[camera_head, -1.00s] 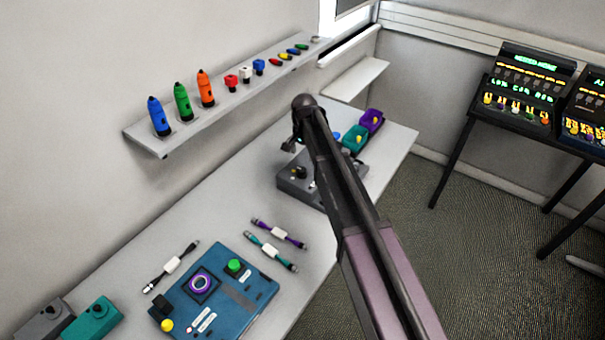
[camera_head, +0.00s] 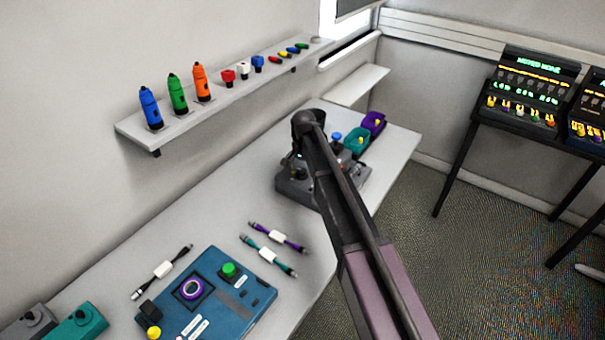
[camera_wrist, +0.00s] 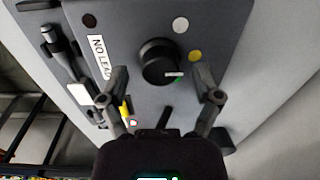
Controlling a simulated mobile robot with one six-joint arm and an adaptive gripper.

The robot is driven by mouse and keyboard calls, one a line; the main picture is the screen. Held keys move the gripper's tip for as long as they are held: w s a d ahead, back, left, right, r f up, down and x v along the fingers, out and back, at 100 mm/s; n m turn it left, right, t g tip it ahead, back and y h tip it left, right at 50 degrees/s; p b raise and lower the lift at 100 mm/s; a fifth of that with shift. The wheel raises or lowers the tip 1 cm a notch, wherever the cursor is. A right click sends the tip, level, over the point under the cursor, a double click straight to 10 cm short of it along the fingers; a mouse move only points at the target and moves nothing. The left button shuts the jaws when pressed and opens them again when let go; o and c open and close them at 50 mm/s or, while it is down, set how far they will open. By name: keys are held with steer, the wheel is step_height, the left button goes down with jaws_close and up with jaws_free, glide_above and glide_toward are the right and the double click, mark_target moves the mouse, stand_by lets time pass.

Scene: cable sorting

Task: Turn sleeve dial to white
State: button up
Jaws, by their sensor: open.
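The sleeve dial (camera_wrist: 158,57) is a round black knob on a dark grey panel (camera_wrist: 125,45) in the wrist view. A white dot (camera_wrist: 180,25) lies beyond the knob, slightly right, and a yellow dot (camera_wrist: 195,56) lies to its right. A small pale mark shows at the knob's near right edge, beside a bit of green. My gripper (camera_wrist: 160,75) is open, its two fingers apart on either side of the knob; I cannot tell whether they touch it. In the head view the grey device (camera_head: 290,190) is partly hidden by my arm.
A teal bin (camera_head: 356,143) and a purple bin (camera_head: 375,122) stand behind the device. Cables and a blue panel (camera_head: 235,305) lie nearer on the table. A wall shelf (camera_head: 190,118) holds coloured tools and small parts. A "NO LEAD" label (camera_wrist: 98,57) is beside the dial.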

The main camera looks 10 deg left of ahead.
steer(key=shift+f, duration=0.2)
jaws_close()
stand_by(0.3)
steer(key=shift+n, duration=0.4)
steer(key=n, duration=1.1)
steer(key=shift+g, duration=0.3)
